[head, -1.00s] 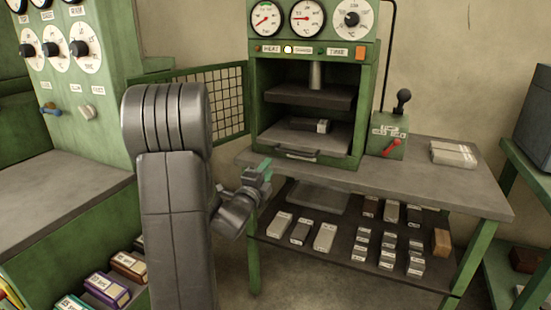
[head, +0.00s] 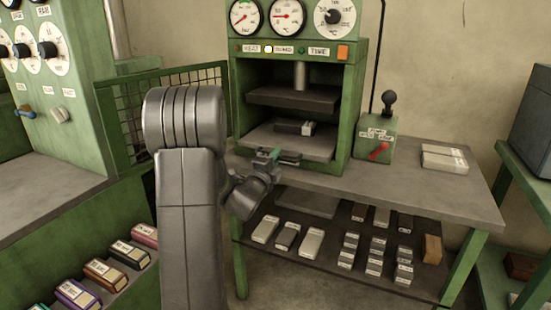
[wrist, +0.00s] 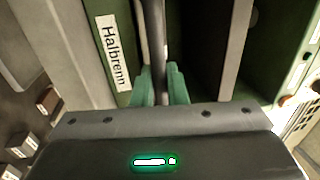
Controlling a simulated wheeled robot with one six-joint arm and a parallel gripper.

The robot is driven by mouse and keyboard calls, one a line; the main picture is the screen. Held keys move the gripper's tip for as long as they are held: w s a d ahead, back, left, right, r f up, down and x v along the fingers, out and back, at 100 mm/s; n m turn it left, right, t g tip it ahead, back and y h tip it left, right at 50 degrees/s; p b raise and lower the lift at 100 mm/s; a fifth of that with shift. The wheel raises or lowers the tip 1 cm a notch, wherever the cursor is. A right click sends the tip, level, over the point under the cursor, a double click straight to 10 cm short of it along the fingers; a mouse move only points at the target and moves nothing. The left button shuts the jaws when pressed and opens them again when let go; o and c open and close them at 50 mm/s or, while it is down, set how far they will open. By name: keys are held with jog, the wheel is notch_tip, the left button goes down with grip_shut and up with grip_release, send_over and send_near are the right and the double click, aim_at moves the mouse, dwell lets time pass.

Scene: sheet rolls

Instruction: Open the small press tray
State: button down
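The small press tray (head: 285,146) is a grey plate inside the green press, below the dark upper platen. A dark block with a pale end (head: 295,127) lies on it. My gripper (head: 274,154) is at the tray's front, by the tray handle (head: 290,160), which it partly hides. In the wrist view, the green fingers (wrist: 160,85) stand on either side of a dark grey bar (wrist: 154,35), which looks like the handle. I cannot tell whether they press on it. A label reading "Halbrenn" (wrist: 113,53) shows to their left.
Several blocks fill the shelf below. A mesh guard (head: 160,110) stands left of the press.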

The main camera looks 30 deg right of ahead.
jog(key=r+b+v, duration=0.2)
jog(key=b+v, duration=0.2)
jog(key=v, duration=0.6)
jog(key=r+b+v, duration=0.2)
jog(key=b+v, duration=0.2)
jog(key=v, duration=0.6)
jog(key=shift+v, duration=0.8)
jog(key=shift+f, duration=0.1)
jog(key=c, duration=1.5)
grip_release()
jog(key=shift+c, duration=0.2)
jog(key=shift+a, duration=0.1)
jog(key=v, duration=1.3)
jog(key=shift+s+a, duration=0.15)
jog(key=shift+a, duration=0.1)
jog(key=shift+d, duration=0.1)
